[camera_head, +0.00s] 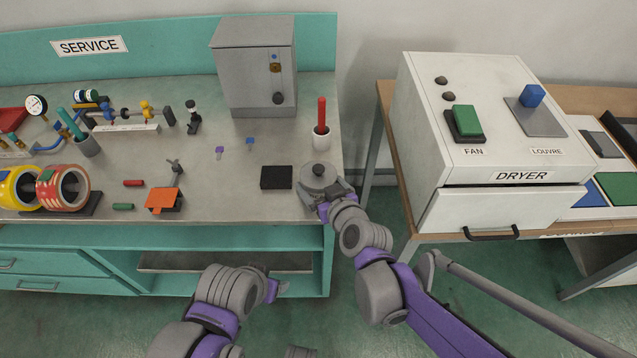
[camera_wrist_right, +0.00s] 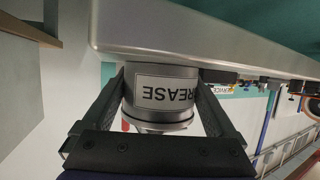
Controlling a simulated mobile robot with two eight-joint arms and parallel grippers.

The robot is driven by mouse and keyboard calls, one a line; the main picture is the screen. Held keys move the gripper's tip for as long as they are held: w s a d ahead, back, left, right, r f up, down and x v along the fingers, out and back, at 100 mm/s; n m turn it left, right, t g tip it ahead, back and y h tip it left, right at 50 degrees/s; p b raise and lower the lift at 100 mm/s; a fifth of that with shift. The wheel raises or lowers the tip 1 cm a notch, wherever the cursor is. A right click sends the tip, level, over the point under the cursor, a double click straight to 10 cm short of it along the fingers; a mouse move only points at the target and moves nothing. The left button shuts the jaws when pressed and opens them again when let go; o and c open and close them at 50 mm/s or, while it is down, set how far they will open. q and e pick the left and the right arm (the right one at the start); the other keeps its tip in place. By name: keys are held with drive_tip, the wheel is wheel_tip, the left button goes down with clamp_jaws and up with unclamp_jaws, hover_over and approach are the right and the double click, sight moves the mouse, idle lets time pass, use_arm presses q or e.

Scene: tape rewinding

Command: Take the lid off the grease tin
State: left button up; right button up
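The grease tin (camera_wrist_right: 165,92) is a round grey metal tin with a white label, upside down in the right wrist view. In the head view its lid (camera_head: 319,171), with a small dark knob, shows on top near the bench's front right corner. My right gripper (camera_head: 324,188) is at the tin, and its two fingers stand one on each side of it in the right wrist view (camera_wrist_right: 161,88). Whether both fingers press on it is unclear. My left gripper (camera_head: 277,289) is low in front of the bench, away from the tin; its fingers are too small to read.
A black block (camera_head: 276,177) lies left of the tin. A grey cabinet (camera_head: 253,70) is at the back. The white dryer (camera_head: 500,130) stands on a separate table to the right.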

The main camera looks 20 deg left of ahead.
sight(319, 169)
drive_tip(key=c, duration=1.1)
wheel_tip(319, 169, up, 10)
drive_tip(key=shift+r+p, duration=0.1)
drive_tip(key=shift+p, duration=1.1)
drive_tip(key=o, duration=1.3)
clamp_jaws()
